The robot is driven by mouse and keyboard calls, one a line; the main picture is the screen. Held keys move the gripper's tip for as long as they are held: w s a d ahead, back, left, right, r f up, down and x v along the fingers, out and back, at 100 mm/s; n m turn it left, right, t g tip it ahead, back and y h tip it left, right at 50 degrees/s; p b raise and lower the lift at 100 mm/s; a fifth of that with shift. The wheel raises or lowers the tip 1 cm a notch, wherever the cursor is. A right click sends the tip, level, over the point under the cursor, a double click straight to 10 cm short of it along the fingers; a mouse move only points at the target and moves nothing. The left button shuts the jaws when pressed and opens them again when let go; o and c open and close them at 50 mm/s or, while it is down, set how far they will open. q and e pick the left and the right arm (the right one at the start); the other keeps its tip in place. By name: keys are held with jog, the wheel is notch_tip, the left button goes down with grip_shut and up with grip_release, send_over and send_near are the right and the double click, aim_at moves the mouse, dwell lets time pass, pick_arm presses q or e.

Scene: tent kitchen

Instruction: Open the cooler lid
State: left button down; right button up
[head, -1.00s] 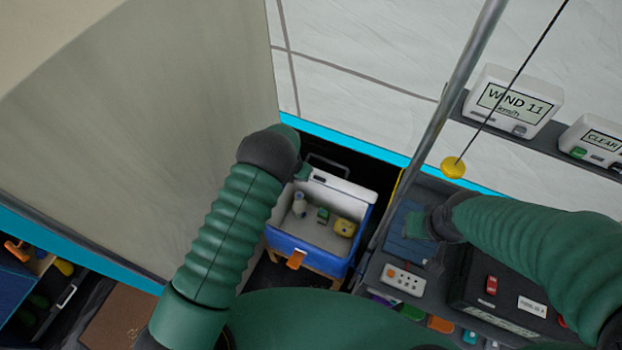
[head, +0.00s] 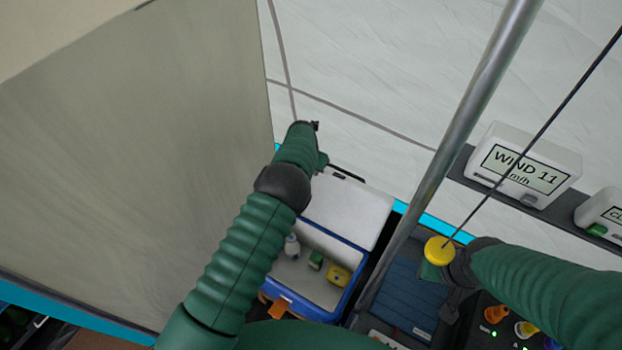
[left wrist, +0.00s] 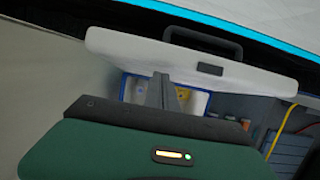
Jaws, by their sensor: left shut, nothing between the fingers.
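The cooler (head: 310,308) is a blue box with a pale inside, below the middle of the head view. Its white lid (head: 348,205) stands raised at the back, its broad face showing. In the left wrist view the lid (left wrist: 240,78) spans the upper part, with a dark handle (left wrist: 205,42) along it. My left gripper (head: 322,162) is at the lid's upper left. Its fingers (left wrist: 160,88) are shut and empty in the left wrist view; contact with the lid is unclear. My right gripper (head: 435,272) is right of the cooler, its fingers unclear.
A white bottle (head: 292,246), a green item (head: 316,260) and a yellow item (head: 339,275) lie inside the cooler. A yellow knob (head: 438,251) hangs on a cord before my right arm. A metal pole (head: 450,140) stands right of the cooler. A beige panel (head: 140,150) fills the left.

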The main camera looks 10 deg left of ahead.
pick_arm(q)
jog(key=shift+w+d, duration=0.35)
jog(key=shift+w, duration=0.05)
jog(key=shift+r, duration=0.1)
